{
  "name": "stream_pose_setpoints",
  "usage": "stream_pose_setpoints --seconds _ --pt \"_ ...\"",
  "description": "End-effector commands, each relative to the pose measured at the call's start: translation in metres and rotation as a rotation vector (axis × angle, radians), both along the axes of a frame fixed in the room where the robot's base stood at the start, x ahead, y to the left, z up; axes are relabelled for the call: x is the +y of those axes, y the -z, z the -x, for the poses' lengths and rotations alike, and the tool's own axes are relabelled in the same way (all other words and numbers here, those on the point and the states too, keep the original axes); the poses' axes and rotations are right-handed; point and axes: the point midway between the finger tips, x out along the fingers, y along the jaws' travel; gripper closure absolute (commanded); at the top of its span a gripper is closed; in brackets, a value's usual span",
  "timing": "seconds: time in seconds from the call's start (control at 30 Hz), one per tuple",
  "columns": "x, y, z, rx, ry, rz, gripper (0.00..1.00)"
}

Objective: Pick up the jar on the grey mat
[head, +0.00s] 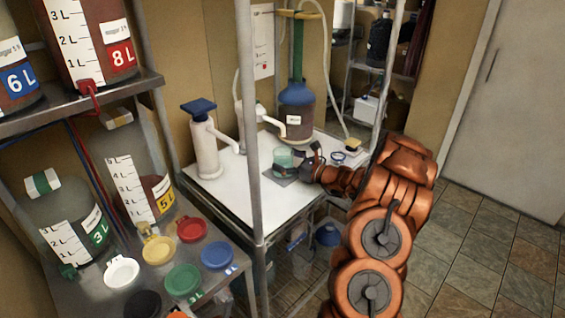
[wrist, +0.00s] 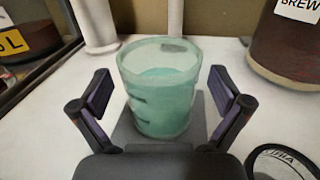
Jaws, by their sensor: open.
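The jar (wrist: 160,88) is a translucent green-teal vessel with an open top and dark marks on its side. It stands upright on the small grey mat (wrist: 130,133) on the white table. In the head view the jar (head: 283,158) and the mat (head: 279,174) show just left of my gripper (head: 302,160). In the wrist view my gripper (wrist: 162,92) is open, with one finger on each side of the jar. A gap shows between each finger and the jar. The jar's lower right part is clear of the fingers; part of the mat is hidden behind the gripper body.
A white pump dispenser (head: 204,145) with a blue top stands behind left. A large dark bottle (head: 296,110) labelled BREW stands behind. A round dark-rimmed item (wrist: 283,163) lies close at right. A shelf post (head: 248,120) rises at the table's left. Floor is free at right.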

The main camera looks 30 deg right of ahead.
Motion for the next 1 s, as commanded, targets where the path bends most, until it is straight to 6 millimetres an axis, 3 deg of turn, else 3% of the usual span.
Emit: stream_pose_setpoints --seconds 0.3,1.0 --pt "0.0016 -0.0004 -0.0048 -0.002 0.001 0.0 0.0" --pt "0.0018 -0.0005 -0.0045 -0.002 0.0 0.0 0.73"
